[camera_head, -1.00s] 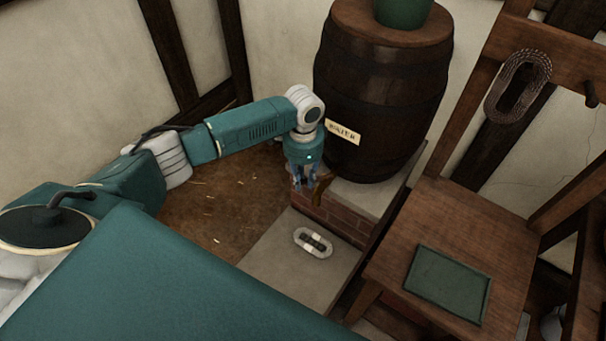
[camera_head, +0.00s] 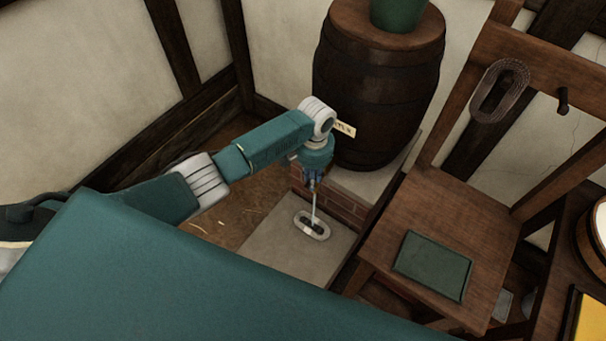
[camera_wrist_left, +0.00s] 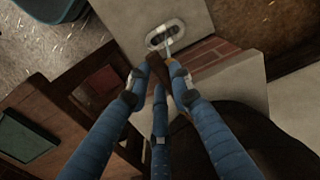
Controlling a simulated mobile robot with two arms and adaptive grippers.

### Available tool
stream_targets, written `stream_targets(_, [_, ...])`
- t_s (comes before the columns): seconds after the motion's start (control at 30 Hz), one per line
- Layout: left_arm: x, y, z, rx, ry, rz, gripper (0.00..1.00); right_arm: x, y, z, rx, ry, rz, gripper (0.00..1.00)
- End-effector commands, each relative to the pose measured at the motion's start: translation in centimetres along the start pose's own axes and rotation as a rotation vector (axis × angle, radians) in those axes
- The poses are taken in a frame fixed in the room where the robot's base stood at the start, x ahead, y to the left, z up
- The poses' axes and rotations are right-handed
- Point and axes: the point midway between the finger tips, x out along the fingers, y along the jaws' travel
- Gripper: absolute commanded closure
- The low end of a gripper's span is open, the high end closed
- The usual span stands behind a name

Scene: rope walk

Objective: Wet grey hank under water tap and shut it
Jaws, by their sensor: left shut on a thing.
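The grey hank (camera_head: 312,234), a pale oval loop with a dark middle, lies flat on the stone slab below the water barrel; it also shows in the left wrist view (camera_wrist_left: 177,26). A thin pale stream of water (camera_head: 314,208) falls from the tap onto it. My left gripper (camera_head: 312,184) is at the front of the barrel, above the hank, and hides most of the tap in the head view. In the left wrist view its blue fingers (camera_wrist_left: 160,82) are shut around the brown wooden tap (camera_wrist_left: 153,66). My right gripper is not in view.
The dark barrel (camera_head: 375,95) stands on a brick-faced ledge (camera_head: 342,212) with a green vessel (camera_head: 398,12) on top. A wooden chair (camera_head: 385,222) at right carries a green tray (camera_head: 433,265). A brownish hank (camera_head: 499,91) hangs on its back. Bare slab (camera_head: 285,255) surrounds the grey hank.

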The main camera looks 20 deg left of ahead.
Motion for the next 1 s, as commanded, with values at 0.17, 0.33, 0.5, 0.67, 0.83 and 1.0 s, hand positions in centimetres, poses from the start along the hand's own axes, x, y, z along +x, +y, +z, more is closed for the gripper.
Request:
stream_targets(0.17, [-0.17, 0.55, -0.35, -0.032, 0.003, 0.001, 1.0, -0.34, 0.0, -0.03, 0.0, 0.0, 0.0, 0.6])
stream_targets(0.33, [-0.14, 0.62, -0.43, -0.042, 0.004, 0.0, 1.0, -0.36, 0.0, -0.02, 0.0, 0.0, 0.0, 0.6])
stream_targets(0.5, [-0.14, 0.61, -0.45, -0.042, 0.005, 0.0, 1.0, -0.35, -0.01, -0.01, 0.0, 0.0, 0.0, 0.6])
stream_targets(0.67, [-0.15, 0.61, -0.47, -0.041, 0.006, 0.0, 0.71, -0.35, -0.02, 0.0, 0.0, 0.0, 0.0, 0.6])
stream_targets(0.83, [-0.1, 0.61, -0.4, -0.04, 0.004, 0.0, 0.59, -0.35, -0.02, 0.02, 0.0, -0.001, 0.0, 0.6])
stream_targets(1.0, [-0.09, 0.6, -0.35, -0.04, 0.003, 0.0, 0.59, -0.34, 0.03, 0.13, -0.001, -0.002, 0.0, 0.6])
